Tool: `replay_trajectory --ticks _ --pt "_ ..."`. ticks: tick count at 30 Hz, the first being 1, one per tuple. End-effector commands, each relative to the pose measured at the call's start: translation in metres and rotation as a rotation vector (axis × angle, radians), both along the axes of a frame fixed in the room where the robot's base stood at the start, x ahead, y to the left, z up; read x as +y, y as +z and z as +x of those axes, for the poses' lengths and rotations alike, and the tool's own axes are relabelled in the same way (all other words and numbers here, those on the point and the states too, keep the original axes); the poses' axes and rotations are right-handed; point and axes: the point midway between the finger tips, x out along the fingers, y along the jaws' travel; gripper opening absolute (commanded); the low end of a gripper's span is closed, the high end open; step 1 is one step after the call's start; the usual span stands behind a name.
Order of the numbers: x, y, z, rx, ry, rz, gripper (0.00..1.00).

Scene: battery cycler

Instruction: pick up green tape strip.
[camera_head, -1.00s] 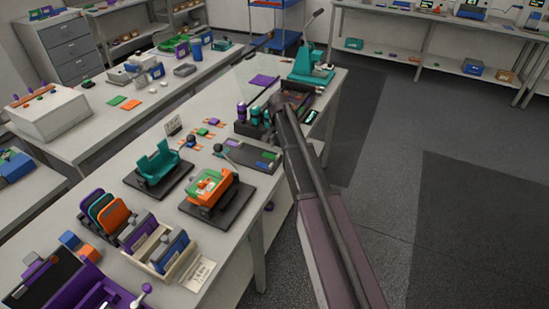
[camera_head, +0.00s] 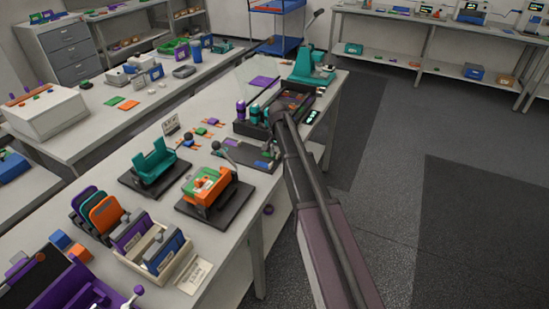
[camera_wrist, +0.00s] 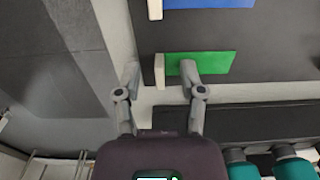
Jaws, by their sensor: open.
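The green tape strip (camera_wrist: 212,67) lies on a dark board (camera_wrist: 285,55) in the wrist view, with a pale tab (camera_wrist: 159,72) at its left end. My gripper (camera_wrist: 160,76) is open. One finger is left of the pale tab, over the light table edge; the other overlaps the green part just right of the tab. I cannot tell whether either finger touches it. A blue strip (camera_wrist: 205,3) with a similar tab lies parallel at the top. In the head view the dark board (camera_head: 243,152) is beside my arm, which hides the gripper's fingers.
Teal cylinders (camera_wrist: 294,167) stand at the lower right of the wrist view, beyond a dark rack edge. A lever press with an orange and green top (camera_head: 207,186) and a teal holder (camera_head: 155,163) stand nearby. The floor right of the table is clear.

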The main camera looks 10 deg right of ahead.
Motion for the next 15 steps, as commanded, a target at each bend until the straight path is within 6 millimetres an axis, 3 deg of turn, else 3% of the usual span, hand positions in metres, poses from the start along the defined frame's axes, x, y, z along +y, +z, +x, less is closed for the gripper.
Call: replay_trajectory --ticks 12,15 --pt "0.0001 0.0003 0.0001 0.0 0.0 0.0 0.51" --pt "0.0001 0.0003 0.0 0.0 0.0 0.0 0.27"
